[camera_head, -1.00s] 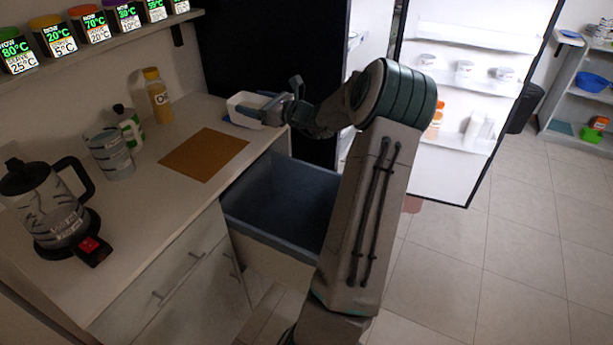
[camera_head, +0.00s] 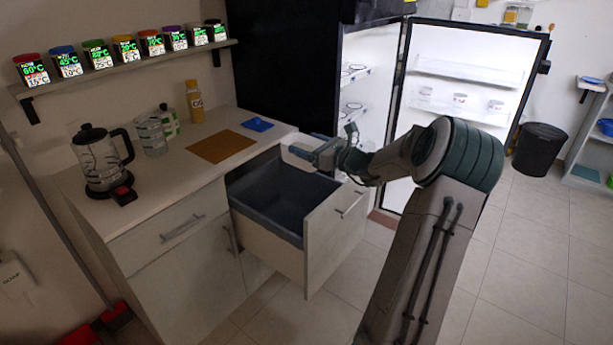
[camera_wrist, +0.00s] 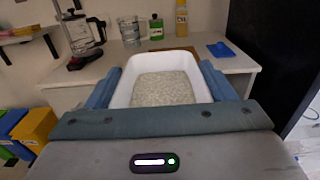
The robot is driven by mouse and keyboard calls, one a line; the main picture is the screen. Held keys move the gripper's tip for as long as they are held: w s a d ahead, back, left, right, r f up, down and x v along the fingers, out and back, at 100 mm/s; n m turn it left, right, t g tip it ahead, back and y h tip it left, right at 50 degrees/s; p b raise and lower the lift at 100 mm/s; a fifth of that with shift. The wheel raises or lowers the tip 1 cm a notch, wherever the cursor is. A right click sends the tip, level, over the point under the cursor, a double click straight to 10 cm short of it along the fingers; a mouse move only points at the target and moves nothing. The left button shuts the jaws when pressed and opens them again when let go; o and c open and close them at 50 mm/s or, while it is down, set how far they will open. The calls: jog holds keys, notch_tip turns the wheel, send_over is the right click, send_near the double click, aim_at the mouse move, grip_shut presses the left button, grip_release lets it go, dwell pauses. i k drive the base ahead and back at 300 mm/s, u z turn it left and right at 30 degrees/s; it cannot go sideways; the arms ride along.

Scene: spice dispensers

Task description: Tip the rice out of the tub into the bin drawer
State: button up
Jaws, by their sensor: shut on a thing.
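The white tub (camera_wrist: 194,70) is gripped between the blue fingers of my gripper (camera_wrist: 160,92) in the wrist view, with pale rice (camera_wrist: 163,90) lying in it. In the head view the tub (camera_head: 299,158) is partly hidden by my gripper (camera_head: 322,152), which holds it above the back part of the open bin drawer (camera_head: 240,187). The tub looks roughly level. The drawer is pulled out from under the counter, with a dark grey bin inside that looks empty where it shows.
The fridge door (camera_head: 465,100) stands open behind my arm. A black bin (camera_head: 540,150) stands far right.

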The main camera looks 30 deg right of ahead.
aim_at(297, 208)
jog(key=k, duration=0.3)
jog(key=z, duration=1.55)
jog(key=i, duration=1.35)
jog(key=u, duration=2.35)
jog(key=i, duration=0.5)
jog(key=z, duration=0.05)
